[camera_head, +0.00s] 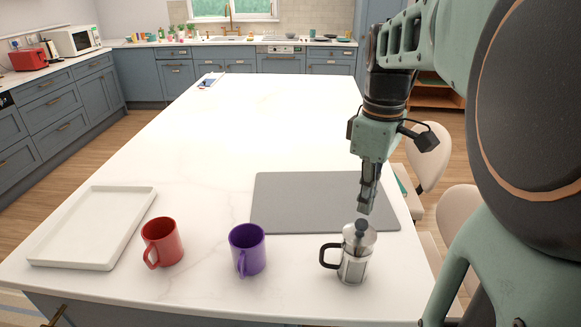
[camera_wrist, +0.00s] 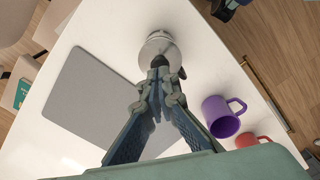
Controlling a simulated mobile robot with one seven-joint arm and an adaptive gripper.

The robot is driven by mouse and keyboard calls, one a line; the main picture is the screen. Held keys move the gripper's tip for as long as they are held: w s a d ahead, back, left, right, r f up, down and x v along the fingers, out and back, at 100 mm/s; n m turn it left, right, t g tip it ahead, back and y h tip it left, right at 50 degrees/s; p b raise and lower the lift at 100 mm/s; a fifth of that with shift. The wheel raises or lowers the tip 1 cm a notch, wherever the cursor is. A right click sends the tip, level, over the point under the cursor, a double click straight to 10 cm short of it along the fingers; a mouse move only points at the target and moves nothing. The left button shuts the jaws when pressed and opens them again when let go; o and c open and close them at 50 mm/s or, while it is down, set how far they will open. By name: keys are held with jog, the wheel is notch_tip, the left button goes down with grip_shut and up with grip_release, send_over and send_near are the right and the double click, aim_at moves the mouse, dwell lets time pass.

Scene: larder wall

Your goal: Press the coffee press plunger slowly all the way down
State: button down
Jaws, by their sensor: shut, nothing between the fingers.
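The coffee press (camera_head: 355,265) stands upright near the front right edge of the white island, with a glass and metal body and a black handle on its left. Its dark plunger knob (camera_head: 361,228) stands a little above the lid. My gripper (camera_head: 364,209) is shut and empty, pointing down just above the knob. In the wrist view the fingertips of my gripper (camera_wrist: 160,64) overlap the press (camera_wrist: 158,43) and partly hide the knob. I cannot tell whether they touch it.
A purple mug (camera_head: 247,249) and a red mug (camera_head: 162,242) stand left of the press. A white tray (camera_head: 92,226) lies at the far left. A grey mat (camera_head: 318,190) lies behind the press. The island's middle is clear. Chairs (camera_head: 428,155) stand along the right side.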

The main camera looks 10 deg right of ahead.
jog(key=shift+r+p, duration=1.7)
jog(key=shift+r, duration=0.6)
jog(key=shift+f, duration=0.15)
